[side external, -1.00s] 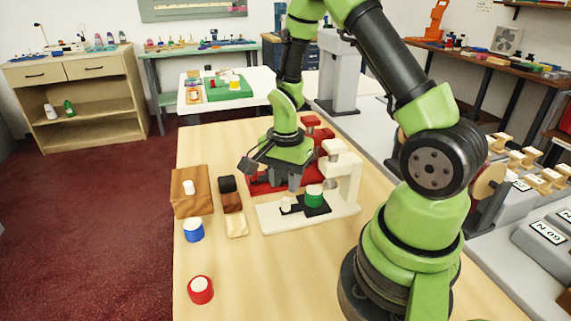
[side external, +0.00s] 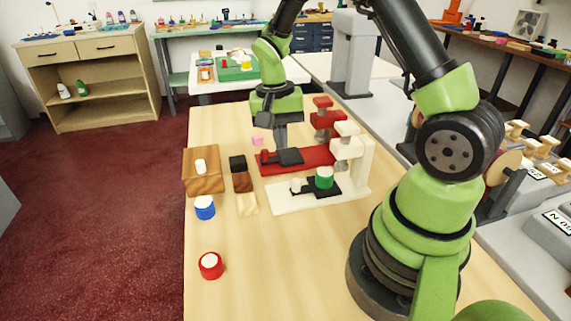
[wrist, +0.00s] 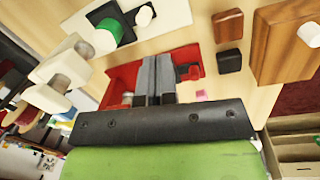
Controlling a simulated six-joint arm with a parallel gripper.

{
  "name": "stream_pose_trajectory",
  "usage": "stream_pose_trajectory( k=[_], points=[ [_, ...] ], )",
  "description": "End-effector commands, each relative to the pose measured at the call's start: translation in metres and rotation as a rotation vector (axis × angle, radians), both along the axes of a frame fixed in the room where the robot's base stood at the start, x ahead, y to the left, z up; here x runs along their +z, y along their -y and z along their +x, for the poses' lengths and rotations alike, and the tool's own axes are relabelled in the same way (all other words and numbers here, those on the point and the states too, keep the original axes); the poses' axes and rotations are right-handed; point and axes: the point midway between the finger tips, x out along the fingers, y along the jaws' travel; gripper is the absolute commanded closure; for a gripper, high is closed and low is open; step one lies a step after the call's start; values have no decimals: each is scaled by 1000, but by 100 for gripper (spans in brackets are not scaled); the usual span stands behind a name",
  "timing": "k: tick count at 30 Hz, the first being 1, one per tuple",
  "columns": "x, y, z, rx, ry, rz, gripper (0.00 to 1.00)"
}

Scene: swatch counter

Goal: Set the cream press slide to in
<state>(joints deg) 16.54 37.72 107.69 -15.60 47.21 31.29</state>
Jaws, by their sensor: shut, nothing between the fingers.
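The cream press (side external: 358,192) stands on the table, with its column at the right. Its black slide (side external: 309,188) lies on the cream base, with a white knob (side external: 296,185) at its left end. A green cylinder with a white top (side external: 325,178) stands on the slide beside the press head (side external: 346,130); I cannot tell whether it is under it. In the wrist view the white knob (wrist: 145,15) and green cylinder (wrist: 108,34) show at the top. My gripper (side external: 281,146) is shut and empty over the red press, apart from the cream slide.
The red press (side external: 322,156) stands just behind the cream one, its black slide (side external: 290,156) near my fingers. Wooden and dark blocks (side external: 240,182) and a wooden box (side external: 202,180) stand left. Blue (side external: 204,208) and red (side external: 210,266) cylinders stand in front. The front table is mostly clear.

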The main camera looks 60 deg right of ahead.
Motion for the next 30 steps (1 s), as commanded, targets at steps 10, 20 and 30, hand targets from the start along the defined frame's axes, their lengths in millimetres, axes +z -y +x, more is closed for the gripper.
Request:
stream_pose_trajectory(
  k=[10,20,30],
  points=[
    [7,-20,55,1001,-230,133,100],
    [7,-30,66,1291,-298,215,100],
    [-48,-23,43,1289,-301,220,100]
  ],
)
